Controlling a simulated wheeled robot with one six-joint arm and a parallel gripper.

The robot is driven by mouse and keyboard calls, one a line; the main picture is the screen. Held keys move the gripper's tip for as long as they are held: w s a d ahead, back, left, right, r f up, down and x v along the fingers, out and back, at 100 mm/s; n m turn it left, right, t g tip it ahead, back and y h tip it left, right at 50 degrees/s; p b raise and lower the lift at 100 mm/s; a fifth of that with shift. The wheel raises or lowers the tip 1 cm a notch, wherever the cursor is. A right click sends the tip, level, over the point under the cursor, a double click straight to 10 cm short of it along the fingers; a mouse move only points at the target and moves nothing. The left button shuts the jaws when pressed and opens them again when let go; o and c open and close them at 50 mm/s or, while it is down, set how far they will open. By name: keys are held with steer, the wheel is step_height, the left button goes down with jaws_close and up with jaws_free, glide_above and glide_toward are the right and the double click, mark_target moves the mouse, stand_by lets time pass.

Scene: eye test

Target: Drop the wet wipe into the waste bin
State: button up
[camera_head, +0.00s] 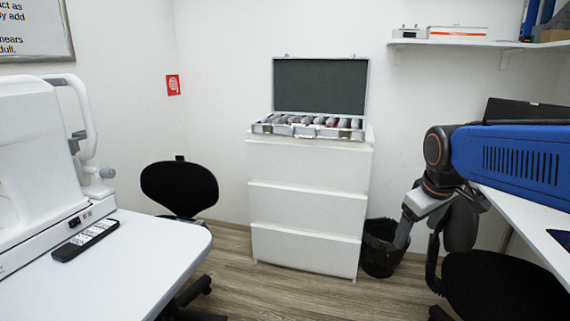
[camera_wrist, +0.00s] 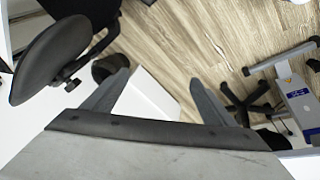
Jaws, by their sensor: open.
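The black waste bin (camera_head: 380,260) stands on the floor at the right side of the white drawer unit in the head view. One grey finger of my gripper (camera_head: 430,236) overlaps the bin's right edge in that view. The gripper points downward and looks higher than the bin. In the wrist view, my gripper (camera_wrist: 158,78) is open, its two fingers wide apart with nothing between them. A dark rounded thing beside the left finger there may be the bin, but I cannot tell. I see no wet wipe in either view.
The white drawer unit (camera_head: 308,200) carries an open lens case (camera_head: 318,98). A black chair (camera_head: 500,285) stands at right, below a white desk. A white table (camera_head: 130,265) with an eye instrument (camera_head: 40,160) is at left. The wooden floor (camera_head: 290,290) is clear in front.

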steer(key=s+a+f+m, duration=0.1)
steer(key=s+f, duration=0.2)
steer(key=s, duration=0.3)
steer(key=s+a+f+m, duration=0.1)
steer(key=s+f+m, duration=0.1)
steer(key=s, duration=0.5)
steer(key=s+a+f+m+y, duration=0.1)
steer(key=s+f, duration=0.3)
steer(key=s, duration=0.3)
steer(key=shift+a+f+m, duration=0.15)
steer(key=shift+f+m, duration=0.2)
steer(key=shift+m, duration=0.05)
steer(key=shift+s, duration=0.1)
stand_by(0.7)
